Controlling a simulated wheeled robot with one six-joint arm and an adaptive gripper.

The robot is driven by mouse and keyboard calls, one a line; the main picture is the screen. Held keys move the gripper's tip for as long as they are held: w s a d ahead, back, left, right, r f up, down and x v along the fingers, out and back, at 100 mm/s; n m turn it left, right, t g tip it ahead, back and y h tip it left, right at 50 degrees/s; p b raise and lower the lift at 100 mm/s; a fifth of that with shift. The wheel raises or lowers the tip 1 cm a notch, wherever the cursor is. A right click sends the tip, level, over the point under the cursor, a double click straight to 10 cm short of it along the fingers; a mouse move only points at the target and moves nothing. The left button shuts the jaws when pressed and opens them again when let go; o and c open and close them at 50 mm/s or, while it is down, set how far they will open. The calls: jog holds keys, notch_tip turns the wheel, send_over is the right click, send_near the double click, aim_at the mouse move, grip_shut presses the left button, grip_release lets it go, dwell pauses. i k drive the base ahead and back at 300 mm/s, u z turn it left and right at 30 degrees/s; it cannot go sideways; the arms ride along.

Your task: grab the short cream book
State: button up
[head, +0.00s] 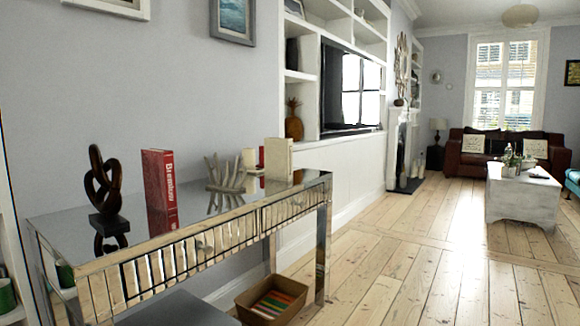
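A cream book (278,157) stands upright near the right end of the mirror-topped table (110,247), its pale spine facing me. The glossy top reflects its lower part. A smaller cream object (249,158) shows behind it to the left, beside a small red and white object (261,156); I cannot tell whether these are books.
A grey branching ornament (229,172) stands between the red and cream books. A dark looped sculpture (107,192) is at the table's left. A brown box (272,300) of coloured items sits on the floor by the table's right leg.

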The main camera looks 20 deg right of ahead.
aim_at(278, 152)
jog(key=z, duration=1.1)
jog(key=i, duration=1.75)
jog(key=u, duration=0.75)
